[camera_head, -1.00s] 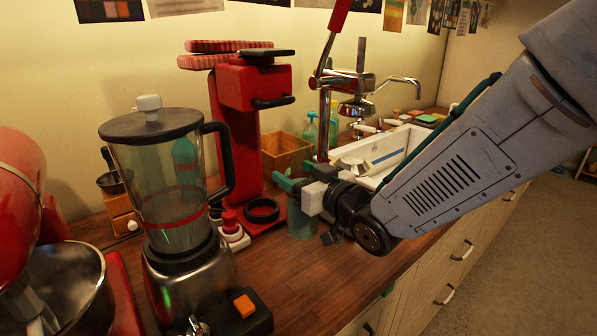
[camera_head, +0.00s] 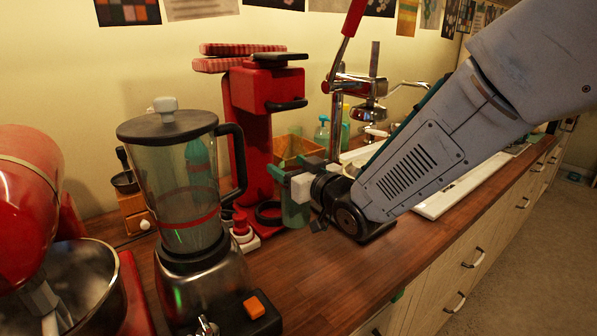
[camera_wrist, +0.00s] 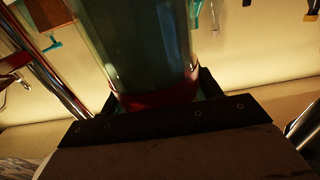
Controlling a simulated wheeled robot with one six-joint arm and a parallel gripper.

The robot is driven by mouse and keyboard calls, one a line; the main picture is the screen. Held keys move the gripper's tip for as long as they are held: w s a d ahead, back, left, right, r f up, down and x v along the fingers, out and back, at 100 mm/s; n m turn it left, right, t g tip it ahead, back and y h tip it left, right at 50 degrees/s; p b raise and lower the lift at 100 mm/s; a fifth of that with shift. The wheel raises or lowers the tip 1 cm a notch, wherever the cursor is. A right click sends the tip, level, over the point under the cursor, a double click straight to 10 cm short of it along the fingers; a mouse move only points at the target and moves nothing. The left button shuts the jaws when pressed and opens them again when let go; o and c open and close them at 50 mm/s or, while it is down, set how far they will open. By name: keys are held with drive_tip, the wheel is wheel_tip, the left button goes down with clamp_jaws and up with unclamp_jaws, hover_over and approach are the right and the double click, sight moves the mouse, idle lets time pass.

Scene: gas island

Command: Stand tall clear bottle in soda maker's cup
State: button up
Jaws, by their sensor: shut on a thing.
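The red soda maker (camera_head: 255,130) stands against the wall in the head view, with a black ring-shaped cup (camera_head: 268,213) at its base. My gripper (camera_head: 287,178) is just right of the soda maker, at about mid-height of its column. It is shut on a greenish clear bottle (camera_head: 295,213), whose lower part shows below the fingers, right of the cup and apart from its middle. My fingers hide the bottle's upper part in the head view. In the wrist view, the bottle (camera_wrist: 140,50) rises between the fingers, with a red band at the near end.
A blender (camera_head: 190,180) stands left in front of the soda maker, and a red stand mixer (camera_head: 30,200) is further left. A wooden box (camera_head: 297,148), a chrome lever press (camera_head: 368,90) and the sink (camera_head: 450,195) lie behind and right. The front counter (camera_head: 330,270) is clear.

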drive_tip(key=shift+x, duration=5.3)
drive_tip(key=shift+f, duration=2.1)
idle(0.6)
